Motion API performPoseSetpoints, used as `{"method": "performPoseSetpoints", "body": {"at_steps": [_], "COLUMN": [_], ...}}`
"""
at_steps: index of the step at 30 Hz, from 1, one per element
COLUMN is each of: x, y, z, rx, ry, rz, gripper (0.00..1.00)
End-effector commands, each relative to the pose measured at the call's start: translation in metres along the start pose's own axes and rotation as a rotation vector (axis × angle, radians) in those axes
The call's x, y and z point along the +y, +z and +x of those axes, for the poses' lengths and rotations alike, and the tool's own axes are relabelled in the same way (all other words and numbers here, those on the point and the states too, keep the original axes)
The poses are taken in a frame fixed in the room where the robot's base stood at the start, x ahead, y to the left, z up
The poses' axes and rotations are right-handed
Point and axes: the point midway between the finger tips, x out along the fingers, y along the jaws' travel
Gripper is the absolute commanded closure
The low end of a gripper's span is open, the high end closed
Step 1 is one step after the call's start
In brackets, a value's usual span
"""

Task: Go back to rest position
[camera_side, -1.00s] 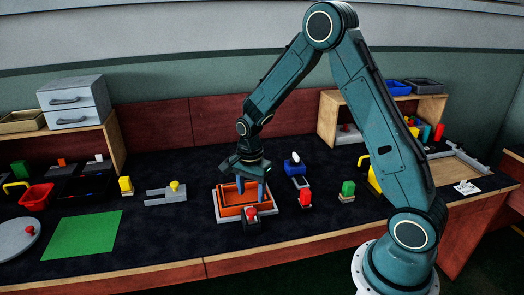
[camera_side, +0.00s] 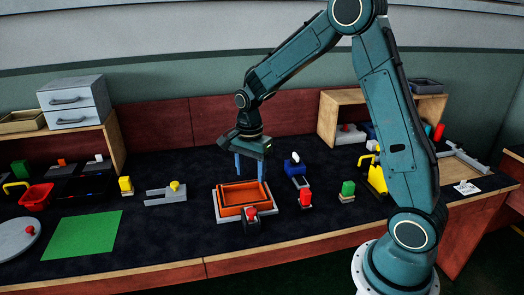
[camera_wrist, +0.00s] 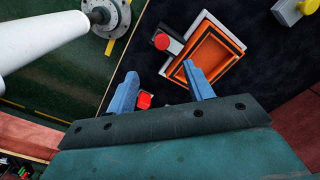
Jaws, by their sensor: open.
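My gripper (camera_side: 249,166) hangs above the orange tray (camera_side: 241,209) in the side view, fingers pointing down and apart, with nothing between them. In the wrist view my gripper (camera_wrist: 163,88) shows two blue fingers spread open. The orange tray (camera_wrist: 228,39) sits in a grey-white frame, at the upper right of that view. The tray looks empty.
A red-topped block (camera_side: 251,214) stands at the tray's front edge. Red (camera_side: 305,199), green (camera_side: 347,191) and blue (camera_side: 294,165) topped items stand to the right. A green mat (camera_side: 82,236) lies left. A wooden shelf (camera_side: 330,117) stands behind right.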

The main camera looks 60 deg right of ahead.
Motion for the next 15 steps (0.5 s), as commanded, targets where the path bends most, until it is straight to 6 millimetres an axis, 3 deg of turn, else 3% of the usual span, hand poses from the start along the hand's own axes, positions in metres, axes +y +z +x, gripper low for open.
{"method": "performPoseSetpoints", "body": {"at_steps": [8, 15], "x": [0.010, 0.035], "y": [0.008, 0.023], "z": [-0.023, -0.066], "rx": [0.008, 0.034], "ry": [-0.034, -0.101], "rz": [-0.099, -0.315], "gripper": [0.48, 0.48]}}
